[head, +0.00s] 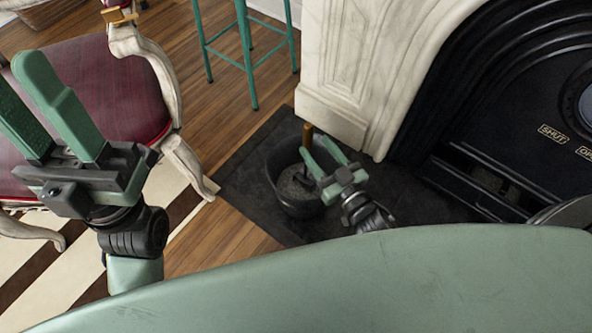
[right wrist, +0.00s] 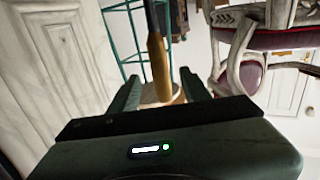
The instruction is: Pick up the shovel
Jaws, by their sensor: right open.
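The shovel's wooden handle (head: 307,135) rises upright from the dark bucket (head: 278,178) on the hearth. The shovel's lower part is hard to make out in the bucket's grey ash. My right gripper (head: 318,155) is open over the bucket, close to the handle. My left gripper (head: 38,95) is open and empty at the left, in front of the red-seated chair.
The bucket stands on a dark hearth slab (head: 245,175). The white marble surround (head: 345,60) and black fireplace front (head: 500,120) rise close behind and to the right. A red-seated chair (head: 110,80) and a green stool (head: 247,60) stand at the left and back.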

